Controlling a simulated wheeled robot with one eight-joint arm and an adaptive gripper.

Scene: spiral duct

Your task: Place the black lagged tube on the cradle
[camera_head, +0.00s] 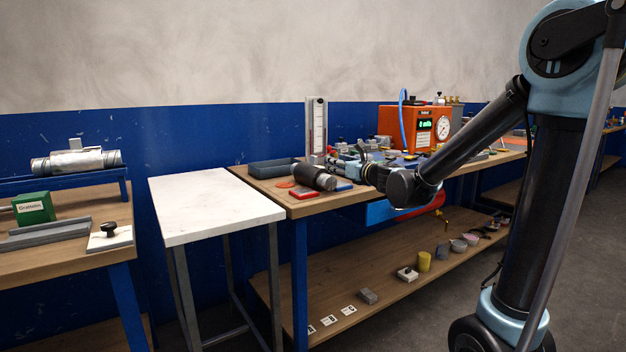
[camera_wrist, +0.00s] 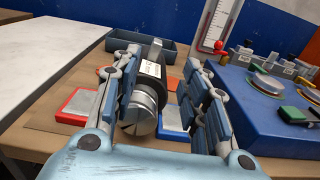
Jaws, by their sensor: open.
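The black lagged tube (camera_head: 315,177) lies on the near left end of the wooden bench. In the wrist view the tube (camera_wrist: 150,88) shows a dark body, a pale label, a bare metal near end and an upright metal tab. My gripper (camera_head: 343,169) is open, its fingers on either side of the tube in the wrist view (camera_wrist: 160,88); whether they touch it is unclear. Which thing is the cradle is not certain; a grey channel-shaped block (camera_head: 45,235) lies on the left table, and a blue stand (camera_head: 40,184) there holds a silver tube (camera_head: 76,162).
A red block (camera_wrist: 75,108) and a blue block (camera_wrist: 172,121) flank the tube. A blue-grey tray (camera_wrist: 115,42) and an upright gauge (camera_head: 317,127) stand behind. A blue panel with small parts (camera_wrist: 265,105) is at right. The white table (camera_head: 215,205) is bare.

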